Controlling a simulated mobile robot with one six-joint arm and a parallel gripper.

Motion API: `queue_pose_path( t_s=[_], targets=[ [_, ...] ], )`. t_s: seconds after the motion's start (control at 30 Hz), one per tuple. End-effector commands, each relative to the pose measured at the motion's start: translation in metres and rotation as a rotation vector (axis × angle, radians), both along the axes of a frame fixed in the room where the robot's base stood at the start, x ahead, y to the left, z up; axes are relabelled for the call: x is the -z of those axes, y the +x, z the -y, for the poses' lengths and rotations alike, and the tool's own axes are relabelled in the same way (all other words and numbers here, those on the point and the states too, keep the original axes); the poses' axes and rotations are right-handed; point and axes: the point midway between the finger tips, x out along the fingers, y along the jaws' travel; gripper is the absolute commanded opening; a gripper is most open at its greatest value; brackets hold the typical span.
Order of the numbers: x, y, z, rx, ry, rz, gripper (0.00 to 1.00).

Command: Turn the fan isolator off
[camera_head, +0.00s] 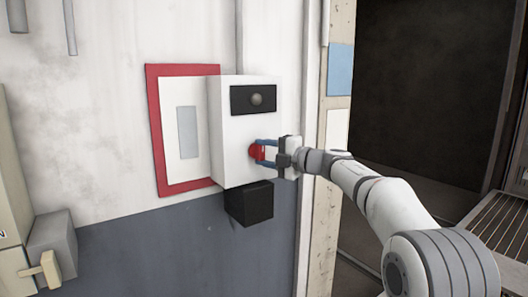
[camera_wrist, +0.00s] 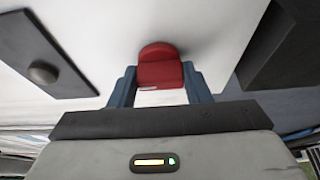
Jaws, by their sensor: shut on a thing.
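The fan isolator is a white wall box (camera_head: 228,140) with a red handle (camera_head: 256,152) low on its front face. A black panel with a round grey knob or lamp (camera_head: 256,99) sits above the handle. My gripper (camera_head: 264,152) reaches in from the right, its blue fingers around the red handle. In the wrist view the red handle (camera_wrist: 160,70) sits between the two blue fingers of my gripper (camera_wrist: 160,88), which are shut on it. The handle's far end and its pivot are partly hidden.
A black box (camera_head: 250,204) is just below the isolator. A red-framed white panel (camera_head: 165,170) is on the wall behind it to the left. A grey box with a beige lever (camera_head: 42,270) is at lower left. A dark opening (camera_head: 425,90) lies to the right.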

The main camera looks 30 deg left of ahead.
Motion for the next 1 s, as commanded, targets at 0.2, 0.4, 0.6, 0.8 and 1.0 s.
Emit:
queue_pose_path(
  t_s=[0.2, 0.4, 0.6, 0.8, 1.0],
  targets=[
    [0.0030, 0.0013, 0.0007, 0.002, -0.011, 0.011, 0.21],
    [0.0033, 0.0013, 0.0008, 0.002, -0.011, 0.011, 0.21],
    [0.0027, 0.0011, 0.0008, 0.002, -0.010, 0.010, 0.54],
    [0.0014, 0.0008, 0.0006, 0.001, -0.008, 0.010, 0.65],
    [0.0012, 0.0006, 0.0024, 0.001, -0.007, 0.010, 0.65]
  ],
)
